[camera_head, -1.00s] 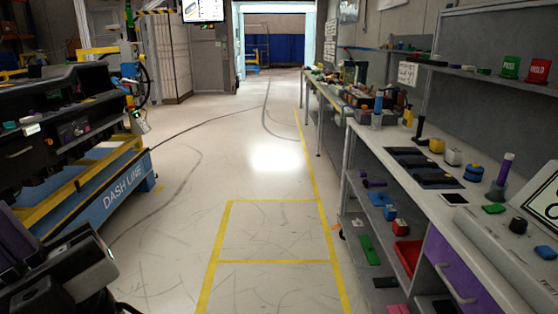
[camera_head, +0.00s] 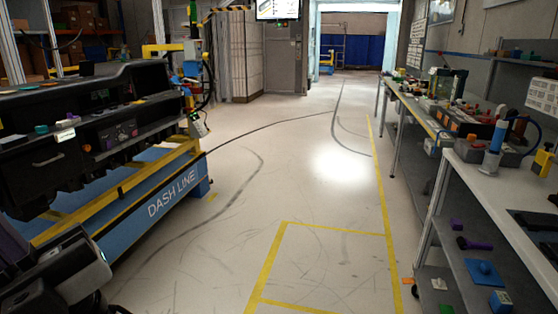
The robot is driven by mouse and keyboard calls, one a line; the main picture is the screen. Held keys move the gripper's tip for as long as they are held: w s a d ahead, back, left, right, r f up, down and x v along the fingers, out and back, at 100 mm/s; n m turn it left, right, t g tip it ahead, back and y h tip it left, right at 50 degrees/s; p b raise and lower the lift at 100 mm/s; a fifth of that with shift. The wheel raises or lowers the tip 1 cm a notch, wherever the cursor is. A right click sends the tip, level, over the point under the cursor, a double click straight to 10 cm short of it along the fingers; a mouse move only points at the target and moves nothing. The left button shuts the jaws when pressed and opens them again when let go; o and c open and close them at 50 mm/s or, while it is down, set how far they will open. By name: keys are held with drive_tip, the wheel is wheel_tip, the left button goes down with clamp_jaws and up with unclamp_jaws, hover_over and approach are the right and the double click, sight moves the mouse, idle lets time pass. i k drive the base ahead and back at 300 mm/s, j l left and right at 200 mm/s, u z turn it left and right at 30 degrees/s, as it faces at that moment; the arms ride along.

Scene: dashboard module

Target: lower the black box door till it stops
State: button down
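The black dashboard module (camera_head: 110,88) sits at the left on a blue and yellow stand marked DASH LINE. At its near end is a black box front with a silver handle (camera_head: 48,160), which seems to be the black box door. It looks nearly upright; I cannot tell whether it is shut or partly open. A dark part of my arm fills the bottom left corner, below and in front of the dashboard. My gripper's fingers do not show.
The blue stand rail (camera_head: 178,198) and its yellow bars stick out under the dashboard. A long workbench (camera_head: 492,190) with tools and a lower shelf (camera_head: 470,285) lines the right side. The floor (camera_head: 240,205) between them is clear, with yellow lines and a dark cable.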

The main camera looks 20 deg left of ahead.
sight(26, 177)
drive_tip(key=i+u, duration=0.25)
drive_tip(key=i, duration=0.3)
drive_tip(key=i+l+u, duration=0.2)
drive_tip(key=i, duration=0.4)
